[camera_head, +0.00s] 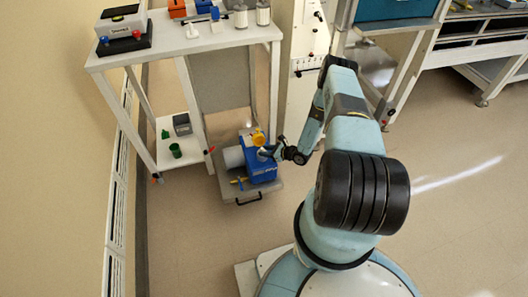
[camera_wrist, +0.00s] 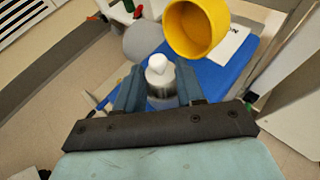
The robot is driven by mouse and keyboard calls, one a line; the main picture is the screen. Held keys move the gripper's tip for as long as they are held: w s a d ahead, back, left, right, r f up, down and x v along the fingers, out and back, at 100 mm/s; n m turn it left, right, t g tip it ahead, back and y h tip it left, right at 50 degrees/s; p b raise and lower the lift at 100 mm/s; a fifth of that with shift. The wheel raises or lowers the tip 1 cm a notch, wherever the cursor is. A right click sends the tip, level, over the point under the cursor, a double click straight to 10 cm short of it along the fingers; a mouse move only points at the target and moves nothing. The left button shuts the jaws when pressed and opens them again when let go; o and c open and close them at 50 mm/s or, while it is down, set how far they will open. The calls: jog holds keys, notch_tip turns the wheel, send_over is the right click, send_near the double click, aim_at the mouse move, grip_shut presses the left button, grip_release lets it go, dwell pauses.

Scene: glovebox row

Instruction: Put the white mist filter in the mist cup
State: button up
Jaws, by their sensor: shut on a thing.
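My gripper (camera_wrist: 158,78) is shut on the white mist filter (camera_wrist: 159,68), a small piece with a rounded white top and a greyer body between the fingers. In the wrist view the yellow mist cup (camera_wrist: 197,28) is just beyond and to the right of the filter, apart from it. Its round mouth is open and the part of its inside that shows looks empty. In the head view the cup (camera_head: 259,137) sits on top of the blue pump (camera_head: 263,170), and my gripper (camera_head: 268,152) is close beside it. The filter is too small to make out there.
The pump, with a grey cylinder (camera_head: 234,157) at its left, stands on a low grey cart (camera_head: 240,192) with a black handle. A white shelf table (camera_head: 190,42) stands behind, its leg near the cart. A green cup (camera_head: 175,150) is on its lower shelf. Floor at right is clear.

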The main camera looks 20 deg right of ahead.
jog(key=shift+f, duration=0.35)
jog(key=o, duration=1)
jog(key=shift+o, duration=0.2)
jog(key=shift+r, duration=0.7)
jog(key=v, duration=1.2)
